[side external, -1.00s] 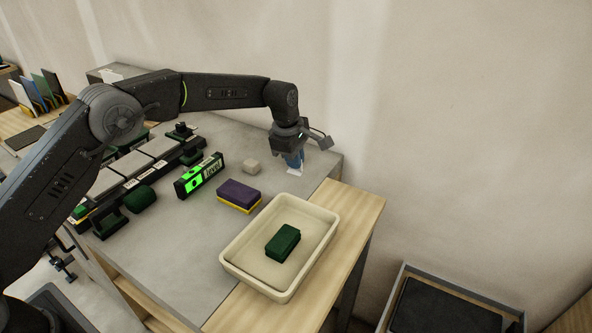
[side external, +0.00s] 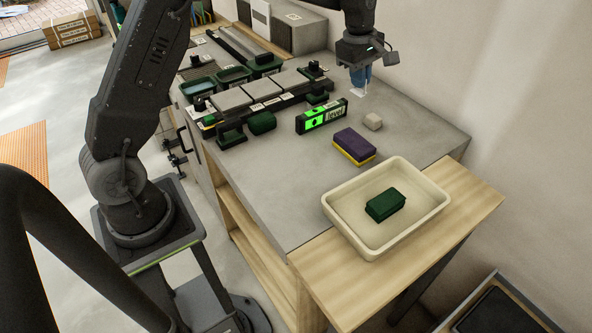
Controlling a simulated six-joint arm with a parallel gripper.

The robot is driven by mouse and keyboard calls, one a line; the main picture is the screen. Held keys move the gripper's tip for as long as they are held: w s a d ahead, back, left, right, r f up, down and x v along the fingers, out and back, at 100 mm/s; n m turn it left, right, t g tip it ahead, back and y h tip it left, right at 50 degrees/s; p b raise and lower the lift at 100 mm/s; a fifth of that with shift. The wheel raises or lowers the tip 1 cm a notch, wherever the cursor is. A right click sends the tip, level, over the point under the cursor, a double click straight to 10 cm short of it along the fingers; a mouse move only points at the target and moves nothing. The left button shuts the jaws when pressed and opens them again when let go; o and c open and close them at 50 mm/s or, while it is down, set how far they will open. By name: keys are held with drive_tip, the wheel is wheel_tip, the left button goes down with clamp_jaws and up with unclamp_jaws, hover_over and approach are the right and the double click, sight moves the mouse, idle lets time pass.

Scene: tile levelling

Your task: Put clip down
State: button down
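My gripper (side external: 360,83) points down over the back of the grey bench, behind the small pale block. Its blue fingertips look close together on a small white piece (side external: 357,93), which seems to be the clip. The clip sits at the lower end of the fingers, partly hidden by them. I cannot tell whether it touches the bench top or hangs just above it.
A pale block (side external: 373,121), a purple and yellow sponge (side external: 354,146) and a green-lit level (side external: 322,116) lie nearby. A cream tray (side external: 437,206) holds a dark green block (side external: 385,204). Grey tiles (side external: 262,89) lie in a row at left. Bench right of the pale block is clear.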

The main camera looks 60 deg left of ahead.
drive_tip(key=s+a+g, duration=0.1)
drive_tip(key=s+a, duration=0.2)
drive_tip(key=s, duration=1)
drive_tip(key=s+a, duration=0.3)
drive_tip(key=s, duration=1)
drive_tip(key=shift+m, duration=0.3)
drive_tip(key=w+d+f, duration=0.1)
drive_tip(key=d+f, duration=0.1)
drive_tip(key=d, duration=0.1)
drive_tip(key=w+d+f, duration=0.1)
drive_tip(key=d+f, duration=0.2)
drive_tip(key=d, duration=0.1)
drive_tip(key=w+d+f, duration=0.1)
drive_tip(key=d+f, duration=0.2)
drive_tip(key=shift+w+d, duration=0.3)
drive_tip(key=shift+d, duration=0.05)
drive_tip(key=shift+f, duration=2)
drive_tip(key=shift+f, duration=0.1)
drive_tip(key=c, duration=1.8)
unclamp_jaws()
drive_tip(key=o, duration=0.5)
